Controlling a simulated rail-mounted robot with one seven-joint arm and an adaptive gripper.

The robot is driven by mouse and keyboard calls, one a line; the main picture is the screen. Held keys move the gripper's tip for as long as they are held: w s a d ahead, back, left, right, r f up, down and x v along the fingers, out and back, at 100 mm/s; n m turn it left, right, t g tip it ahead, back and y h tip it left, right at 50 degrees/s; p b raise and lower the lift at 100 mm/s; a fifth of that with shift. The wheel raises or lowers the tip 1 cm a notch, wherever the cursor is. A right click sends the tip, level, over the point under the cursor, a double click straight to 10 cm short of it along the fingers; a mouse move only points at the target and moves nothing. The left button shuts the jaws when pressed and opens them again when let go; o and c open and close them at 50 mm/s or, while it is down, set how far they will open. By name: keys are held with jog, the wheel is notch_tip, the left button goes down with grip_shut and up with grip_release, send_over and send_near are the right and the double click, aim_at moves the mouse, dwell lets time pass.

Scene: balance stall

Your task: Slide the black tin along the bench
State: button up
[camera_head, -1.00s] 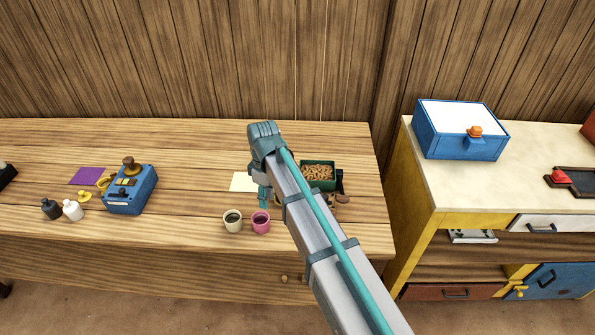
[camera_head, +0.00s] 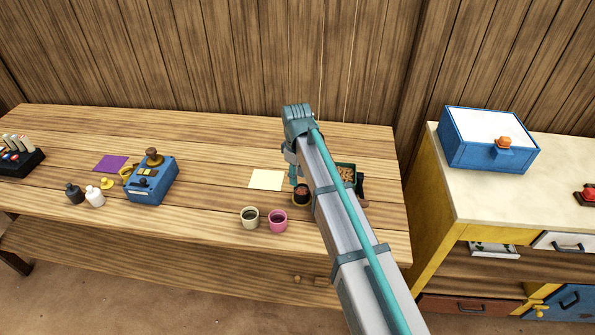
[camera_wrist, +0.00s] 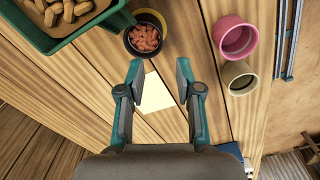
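The black tin (camera_wrist: 143,39) holds reddish-pink pieces and stands upright on the wooden bench (camera_wrist: 80,90). In the wrist view it is at the top middle, just beyond my fingertips. My gripper (camera_wrist: 158,72) is open with nothing between its fingers, and the tin lies ahead of them, apart as far as I can tell. In the head view the tin (camera_head: 301,195) sits close to my arm, left of it, and my gripper (camera_head: 293,176) is above and behind it, its fingers mostly hidden.
A green crate (camera_wrist: 110,25) of tan pieces is close beside the tin. A pink cup (camera_head: 278,220) and a cream cup (camera_head: 250,217) stand near the front edge. A pale yellow card (camera_head: 266,180) lies flat. A blue device (camera_head: 152,182) is farther left, with clear bench between.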

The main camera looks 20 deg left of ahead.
notch_tip(320, 180, down, 9)
jog(key=shift+f+p, duration=0.1)
jog(key=shift+p, duration=1)
jog(key=shift+c, duration=0.4)
grip_shut()
